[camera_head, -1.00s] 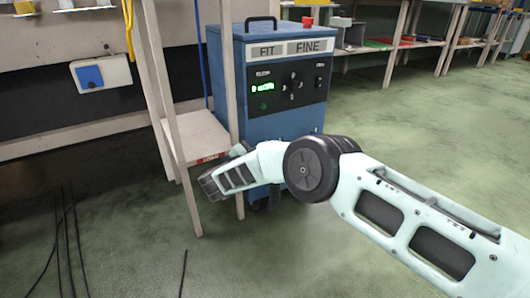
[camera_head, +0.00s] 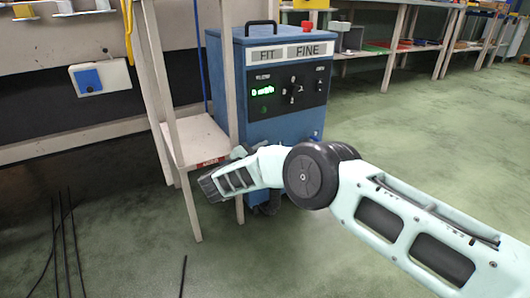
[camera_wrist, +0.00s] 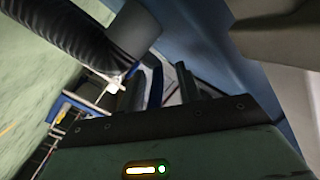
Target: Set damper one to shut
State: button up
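No part labelled damper one can be made out in either view. A blue machine (camera_head: 285,121) with a green-lit display, several knobs and "FIT" and "FINE" labels stands on the floor in the head view. A black ribbed hose (camera_wrist: 62,28) ending in a dark grey collar (camera_wrist: 130,36) lies just beyond the fingers, close to the blue side of the machine.
A pale wooden stand (camera_head: 200,138) with a low shelf is just left of the machine, close to my arm. Thin dark rods or cables (camera_head: 62,240) are at lower left. The green floor at right is open. Benches line the back.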

jog(key=p+v, duration=0.6)
jog(key=v, duration=1.1)
jog(key=shift+s+a, duration=0.1)
jog(key=shift+s, duration=0.05)
